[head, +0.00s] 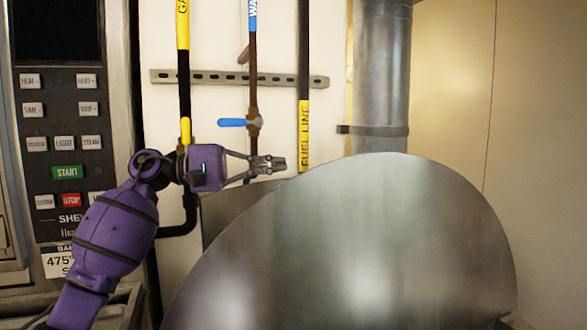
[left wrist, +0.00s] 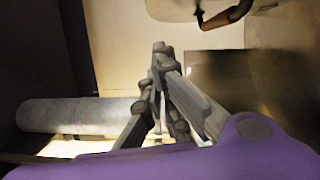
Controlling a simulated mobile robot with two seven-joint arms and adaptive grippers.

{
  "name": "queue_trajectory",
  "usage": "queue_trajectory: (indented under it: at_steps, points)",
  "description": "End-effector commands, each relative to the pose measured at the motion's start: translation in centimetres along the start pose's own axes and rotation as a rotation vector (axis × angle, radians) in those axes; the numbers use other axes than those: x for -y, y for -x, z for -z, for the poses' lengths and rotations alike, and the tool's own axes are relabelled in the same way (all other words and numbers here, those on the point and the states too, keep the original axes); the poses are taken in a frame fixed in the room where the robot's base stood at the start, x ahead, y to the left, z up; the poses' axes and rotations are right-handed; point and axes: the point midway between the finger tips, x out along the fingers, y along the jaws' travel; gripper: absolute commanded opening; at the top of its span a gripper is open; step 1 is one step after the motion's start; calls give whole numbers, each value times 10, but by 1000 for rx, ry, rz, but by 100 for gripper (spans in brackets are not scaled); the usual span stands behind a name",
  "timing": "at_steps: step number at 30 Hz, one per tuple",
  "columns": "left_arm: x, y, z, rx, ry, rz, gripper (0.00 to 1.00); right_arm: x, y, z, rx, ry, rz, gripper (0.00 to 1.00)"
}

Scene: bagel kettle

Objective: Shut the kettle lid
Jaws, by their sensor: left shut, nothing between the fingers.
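The kettle lid (head: 370,245) is a large, round, shiny metal disc. It stands raised and open, filling the lower middle of the head view. My left gripper (head: 281,164) is shut and empty, just above and left of the lid's upper left edge. Its fingers point right in the head view; I cannot tell whether they touch the lid. The shut fingers also show in the left wrist view (left wrist: 160,48). The kettle's opening is hidden or out of the picture. My right gripper is not in view.
A control panel (head: 63,125) with buttons stands at the left. Behind are a yellow-marked pipe (head: 304,120), a valve with a blue handle (head: 232,123), and a wide metal duct (head: 382,80), which also shows in the left wrist view (left wrist: 80,114). The wall at the right is bare.

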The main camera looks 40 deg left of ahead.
Motion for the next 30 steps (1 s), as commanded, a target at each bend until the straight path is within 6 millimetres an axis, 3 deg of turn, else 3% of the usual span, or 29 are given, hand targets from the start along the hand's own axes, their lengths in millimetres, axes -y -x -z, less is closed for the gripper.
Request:
queue_trajectory:
  at_steps: [12,20,30]
  points:
    - [-8,-85,-5,4,-4,-7,0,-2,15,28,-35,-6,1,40]
    - [-4,-90,-36,1,-3,-2,0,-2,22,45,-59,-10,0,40]
    - [-1,-92,-39,0,2,-1,0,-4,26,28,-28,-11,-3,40]
